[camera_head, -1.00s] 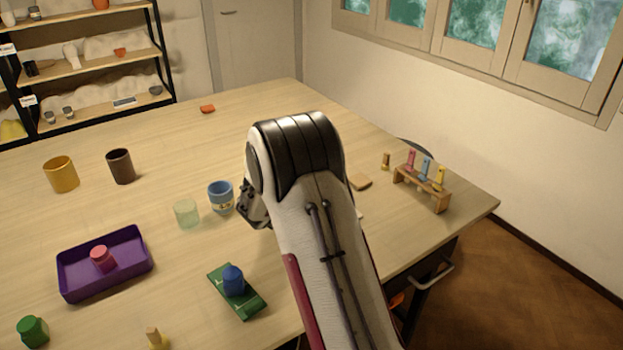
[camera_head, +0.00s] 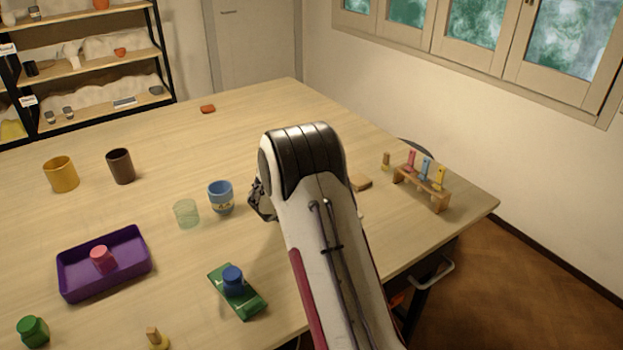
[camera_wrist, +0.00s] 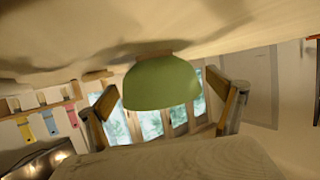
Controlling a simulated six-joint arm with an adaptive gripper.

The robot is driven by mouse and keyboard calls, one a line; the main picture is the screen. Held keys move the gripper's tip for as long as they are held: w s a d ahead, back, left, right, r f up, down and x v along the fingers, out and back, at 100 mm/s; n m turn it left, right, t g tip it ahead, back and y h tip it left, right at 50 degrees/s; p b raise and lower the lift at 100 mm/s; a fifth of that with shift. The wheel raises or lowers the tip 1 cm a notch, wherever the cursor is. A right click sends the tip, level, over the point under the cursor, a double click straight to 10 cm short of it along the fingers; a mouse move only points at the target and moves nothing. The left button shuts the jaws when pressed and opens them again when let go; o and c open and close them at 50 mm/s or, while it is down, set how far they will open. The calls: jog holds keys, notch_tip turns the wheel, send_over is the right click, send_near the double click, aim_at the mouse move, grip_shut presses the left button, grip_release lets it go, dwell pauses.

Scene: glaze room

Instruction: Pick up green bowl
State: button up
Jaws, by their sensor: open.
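The green bowl (camera_wrist: 162,83) shows in the middle of the wrist view, which is upside down, with the tabletop along the top. The bowl stands upright with its foot on the table. My gripper (camera_wrist: 163,102) is open. One finger shows on each side of the bowl, with a visible gap on both sides. I cannot tell how far the bowl lies beyond the fingertips. In the head view the bowl is hidden behind my arm, and only part of my gripper (camera_head: 259,203) shows at the arm's left side.
A blue cup (camera_head: 220,198) and a clear green glass (camera_head: 187,214) stand left of my gripper. A green block with a blue jar (camera_head: 232,278) lies nearer. A purple tray (camera_head: 128,267) is farther left. A wooden rack (camera_head: 425,189) stands at right. The far table is mostly clear.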

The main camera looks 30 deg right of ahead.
jog(key=c, duration=1.4)
jog(key=shift+c, duration=0.2)
jog(key=shift+r, duration=0.1)
notch_tip(320, 180, up, 10)
